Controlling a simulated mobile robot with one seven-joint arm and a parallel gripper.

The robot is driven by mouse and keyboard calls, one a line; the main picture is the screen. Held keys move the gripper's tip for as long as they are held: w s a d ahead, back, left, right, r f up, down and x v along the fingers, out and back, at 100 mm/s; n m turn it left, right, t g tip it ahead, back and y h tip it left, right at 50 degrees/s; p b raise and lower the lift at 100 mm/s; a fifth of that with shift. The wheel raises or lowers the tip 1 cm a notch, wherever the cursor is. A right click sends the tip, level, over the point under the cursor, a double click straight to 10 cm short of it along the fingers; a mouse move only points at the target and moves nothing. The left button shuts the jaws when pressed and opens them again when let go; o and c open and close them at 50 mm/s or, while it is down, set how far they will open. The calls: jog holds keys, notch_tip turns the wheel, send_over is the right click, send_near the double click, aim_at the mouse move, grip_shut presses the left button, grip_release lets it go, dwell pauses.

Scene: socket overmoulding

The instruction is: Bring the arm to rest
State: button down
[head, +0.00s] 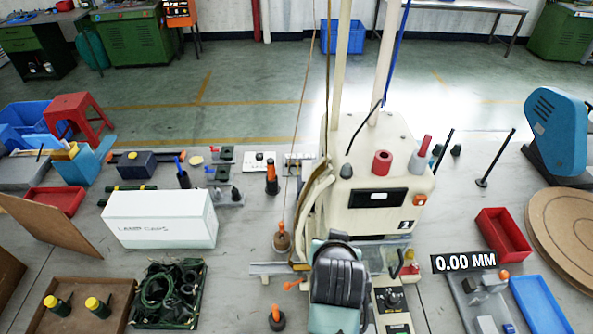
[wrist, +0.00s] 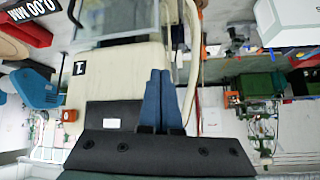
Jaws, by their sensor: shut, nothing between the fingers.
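My gripper (wrist: 160,72) shows in the wrist view as two blue fingers side by side, shut with nothing between them. They extend from a dark mount across the lower part of that view. Behind them is the cream machine (wrist: 125,72), close by; I cannot tell the exact gap. In the head view the cream machine (head: 345,205) stands at the centre right of the bench. A black ribbed and teal part is in front of its base; it may be part of my arm, and the fingers cannot be made out there.
A white box (head: 160,220), a crate of green-black parts (head: 168,295) and a brown tray (head: 120,300) lie left. A red bin (head: 503,235), blue tray (head: 540,305), gauge display (head: 465,262) and blue machine (head: 558,130) are right. Some bare bench lies between the box and the machine.

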jog(key=w+a+r+n+t+y, duration=0.1)
jog(key=a+r+t, duration=0.3)
jog(key=r, duration=1.2)
jog(key=a+r+n+t, duration=0.2)
jog(key=a+r+t, duration=0.15)
jog(key=r, duration=1.25)
jog(key=s+r+t+b, duration=1)
jog(key=s+r+t, duration=0.1)
jog(key=s+r, duration=0.2)
jog(key=shift+d+r+b, duration=0.2)
jog(key=shift+r+b, duration=0.15)
jog(key=shift+r, duration=0.35)
jog(key=shift+w, duration=0.1)
